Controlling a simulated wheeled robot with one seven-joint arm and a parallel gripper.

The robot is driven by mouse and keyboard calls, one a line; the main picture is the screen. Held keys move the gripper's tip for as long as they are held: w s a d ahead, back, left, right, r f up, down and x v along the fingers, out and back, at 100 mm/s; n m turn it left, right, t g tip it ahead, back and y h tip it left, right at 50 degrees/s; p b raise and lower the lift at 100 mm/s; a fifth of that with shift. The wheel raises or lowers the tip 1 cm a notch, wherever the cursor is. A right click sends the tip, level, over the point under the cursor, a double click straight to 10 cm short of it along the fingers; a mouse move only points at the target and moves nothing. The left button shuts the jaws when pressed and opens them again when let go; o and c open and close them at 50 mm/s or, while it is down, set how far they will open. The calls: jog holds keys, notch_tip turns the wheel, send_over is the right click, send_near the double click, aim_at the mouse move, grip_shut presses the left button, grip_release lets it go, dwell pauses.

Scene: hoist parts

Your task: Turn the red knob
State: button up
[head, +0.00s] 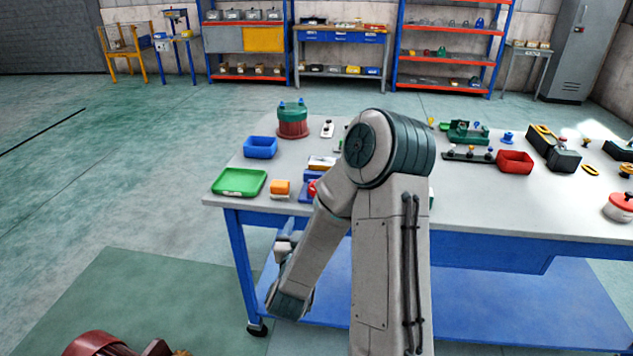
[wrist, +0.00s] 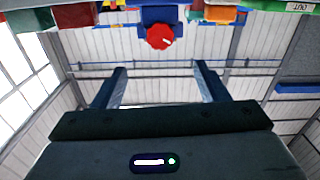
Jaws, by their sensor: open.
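The red knob (wrist: 159,37) is round with a small white mark, on a blue housing (wrist: 160,14) at the top of the wrist view. In the head view the knob (head: 312,187) shows only in part beside my arm, on the blue housing (head: 317,174) near the table's front edge; my arm hides the rest. My gripper (wrist: 160,76) is open, with its two fingers apart and nothing between them. The knob shows beyond the fingertips, roughly centred between them, and is not touched.
The grey table (head: 480,200) has an orange block (head: 280,187), a green tray (head: 239,182) and a blue bin (head: 260,147) left of the housing. A red bin (head: 514,162) and other parts stand to the right.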

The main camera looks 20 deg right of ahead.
jog(key=p+x, duration=0.2)
jog(key=x, duration=1.1)
jog(key=shift+w+d, duration=0.25)
jog(key=shift+w, duration=0.05)
jog(key=c, duration=1)
